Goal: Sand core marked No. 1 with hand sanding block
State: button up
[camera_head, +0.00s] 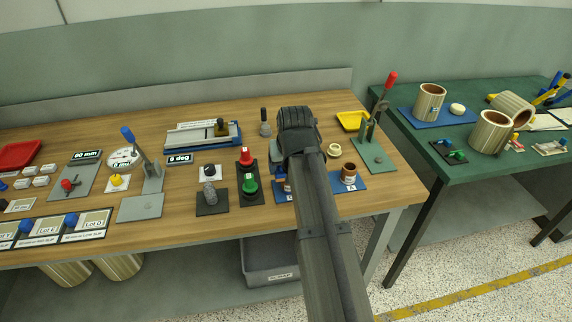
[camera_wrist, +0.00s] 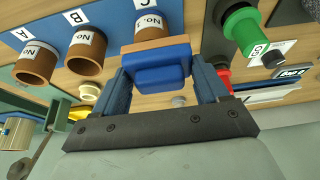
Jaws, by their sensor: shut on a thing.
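My gripper (camera_wrist: 163,85) is shut on a blue hand sanding block (camera_wrist: 160,68) with a tan sanding face, held between its two fingers. Several brown tubular cores are on a blue mat (camera_wrist: 57,38) lettered A, B and C. The core by C (camera_wrist: 153,20) has a white "No." label with an unreadable number; the block is right in front of it, and contact cannot be told. The core by A (camera_wrist: 37,62) also has a "No." label, and the core by B (camera_wrist: 87,52) shows its open end. In the head view, my arm hides most of the mat (camera_head: 360,181).
A green-knobbed stand (camera_head: 249,184) and a red-knobbed one (camera_head: 245,157) stand left of the mat. A red-handled press (camera_head: 380,115) and a yellow tray (camera_head: 352,120) are to the right. A cream ring (camera_head: 334,150) lies behind the mat. The wooden table's front edge is close.

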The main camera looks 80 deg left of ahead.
jog(key=shift+w, duration=1)
jog(key=shift+s, duration=1.4)
jog(key=shift+r, duration=0.15)
jog(key=shift+r, duration=3.4)
jog(key=shift+w, duration=0.1)
